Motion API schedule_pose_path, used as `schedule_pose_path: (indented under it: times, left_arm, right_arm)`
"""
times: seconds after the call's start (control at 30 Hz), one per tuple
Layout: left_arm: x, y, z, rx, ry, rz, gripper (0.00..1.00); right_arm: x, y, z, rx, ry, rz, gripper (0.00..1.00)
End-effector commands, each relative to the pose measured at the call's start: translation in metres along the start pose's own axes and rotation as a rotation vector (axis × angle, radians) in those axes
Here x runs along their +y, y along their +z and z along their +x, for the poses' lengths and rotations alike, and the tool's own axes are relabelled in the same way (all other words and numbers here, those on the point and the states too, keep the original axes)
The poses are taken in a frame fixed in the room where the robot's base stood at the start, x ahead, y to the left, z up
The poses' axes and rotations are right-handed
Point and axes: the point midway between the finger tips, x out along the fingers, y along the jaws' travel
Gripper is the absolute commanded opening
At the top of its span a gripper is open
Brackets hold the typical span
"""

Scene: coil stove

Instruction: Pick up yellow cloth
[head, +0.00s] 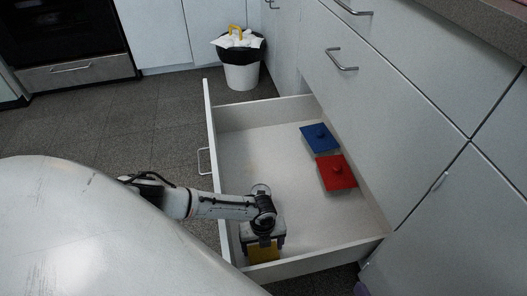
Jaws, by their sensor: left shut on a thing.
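The yellow cloth (264,254) is at the near end of the open drawer (240,117), by its near wall. My left gripper (263,243) reaches down over the drawer's left side and is shut on the cloth. The arm and gripper body hide part of the cloth. I cannot tell whether the cloth touches the drawer floor. My right gripper is not in view.
The middle of the drawer is clear. A white bin (241,77) with a black liner stands beyond the drawer. Cabinet fronts (390,90) line the right.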

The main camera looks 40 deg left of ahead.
Motion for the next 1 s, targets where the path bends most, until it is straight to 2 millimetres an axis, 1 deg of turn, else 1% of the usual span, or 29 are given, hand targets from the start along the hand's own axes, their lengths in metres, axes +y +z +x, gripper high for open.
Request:
schedule_pose_path:
  times: [0.17,0.27,0.37,0.43,0.6,0.7,0.83,1.0]
  left_arm:
    - [0.000,0.000,-0.001,0.000,0.000,0.000,0.56]
    - [0.000,0.000,-0.007,0.000,-0.001,0.000,0.56]
    - [0.000,0.001,-0.024,-0.001,-0.001,0.000,0.56]
    - [0.000,0.001,-0.039,0.000,-0.001,0.001,0.56]
    - [0.000,0.000,-0.074,0.000,-0.002,0.001,0.56]
    - [0.000,0.001,-0.088,-0.001,-0.001,0.000,0.56]
    - [0.000,0.000,-0.099,0.000,-0.001,0.000,0.56]
    - [0.000,0.000,-0.101,0.000,0.000,0.000,0.56]
  right_arm:
    - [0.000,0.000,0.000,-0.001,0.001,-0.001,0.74]
    - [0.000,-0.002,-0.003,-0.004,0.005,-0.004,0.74]
    - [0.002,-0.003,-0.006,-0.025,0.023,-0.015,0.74]
    - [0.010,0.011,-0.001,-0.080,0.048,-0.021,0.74]
    - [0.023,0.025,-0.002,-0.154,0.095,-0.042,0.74]
    - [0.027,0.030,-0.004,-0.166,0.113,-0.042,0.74]
    - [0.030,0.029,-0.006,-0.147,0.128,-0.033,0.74]
    - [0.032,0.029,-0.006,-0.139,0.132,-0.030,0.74]
